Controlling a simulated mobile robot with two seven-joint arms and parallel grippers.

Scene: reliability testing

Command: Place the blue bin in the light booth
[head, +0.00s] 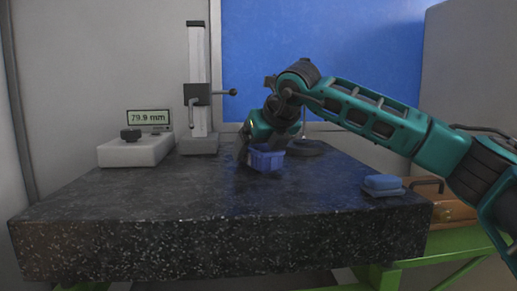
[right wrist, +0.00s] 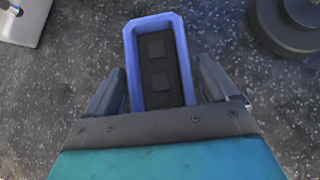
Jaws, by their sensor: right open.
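The blue bin (head: 267,160) stands on the dark granite table, near its back middle. In the right wrist view the bin (right wrist: 131,66) has a black floor with two dark square pieces in it. My right gripper (head: 252,158) is at the bin. Its two open fingers are on the bin's left and right sides in the wrist view (right wrist: 160,88); I cannot tell whether they touch it. My left gripper is out of view. I cannot make out a light booth for certain in either view.
A height gauge (head: 198,90) and a white device (head: 135,151) reading 79.9 mm stand at the back left of the granite table (head: 200,225). A dark round base (head: 307,148) is right of the bin. A blue block (head: 382,182) lies at the right edge. The front is clear.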

